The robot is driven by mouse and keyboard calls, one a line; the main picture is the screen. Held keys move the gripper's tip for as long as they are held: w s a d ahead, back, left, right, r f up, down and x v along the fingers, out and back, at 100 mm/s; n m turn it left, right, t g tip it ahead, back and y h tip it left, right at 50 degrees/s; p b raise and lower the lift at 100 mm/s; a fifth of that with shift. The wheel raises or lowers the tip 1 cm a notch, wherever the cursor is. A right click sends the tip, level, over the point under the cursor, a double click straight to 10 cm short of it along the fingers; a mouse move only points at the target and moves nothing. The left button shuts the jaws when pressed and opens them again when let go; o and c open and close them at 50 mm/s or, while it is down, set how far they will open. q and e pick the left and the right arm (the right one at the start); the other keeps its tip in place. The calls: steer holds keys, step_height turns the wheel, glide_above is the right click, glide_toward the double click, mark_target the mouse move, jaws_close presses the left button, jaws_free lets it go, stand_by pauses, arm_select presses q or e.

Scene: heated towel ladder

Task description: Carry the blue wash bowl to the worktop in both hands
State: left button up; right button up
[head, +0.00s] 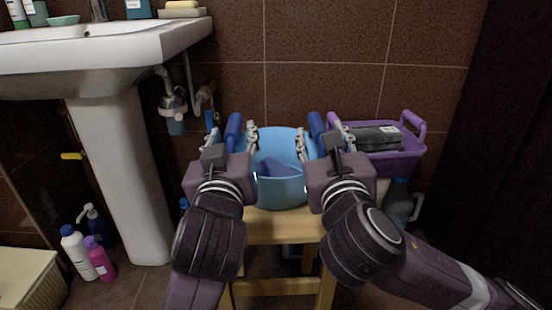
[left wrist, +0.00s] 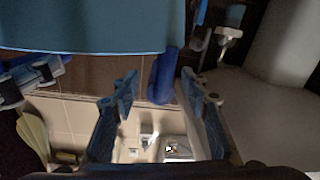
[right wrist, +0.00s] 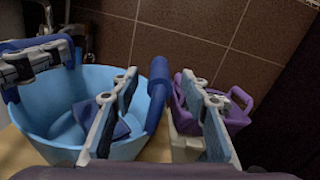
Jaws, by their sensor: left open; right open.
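The light blue wash bowl (head: 284,192) stands upright on a wooden stool (head: 268,228), with a darker blue cloth-like piece (head: 277,169) inside. It has a dark blue handle on each side. My left gripper (head: 231,137) is open, its fingers on either side of the left handle (head: 234,128); that handle also shows between the fingers in the left wrist view (left wrist: 163,75). My right gripper (head: 322,140) is open around the right handle (head: 316,125), which shows between the fingers in the right wrist view (right wrist: 157,92). I cannot make out contact.
A purple basket (head: 400,160) with dark folded towels (head: 376,137) sits close behind the right gripper. A white pedestal basin (head: 112,150) stands at the left. Bottles (head: 80,250) stand on the floor there, near a cream box (head: 30,272). A dark bottle (head: 398,203) is right of the stool.

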arm_select(q)
steer(key=shift+w+a, duration=0.1)
steer(key=shift+w, duration=1.65)
arm_select(e)
steer(key=shift+w+a, duration=0.1)
steer(key=shift+w, duration=1.7)
arm_select(q)
steer(key=shift+c, duration=0.7)
arm_select(e)
steer(key=shift+c, duration=0.7)
arm_select(q)
jaws_close()
arm_select(e)
jaws_close()
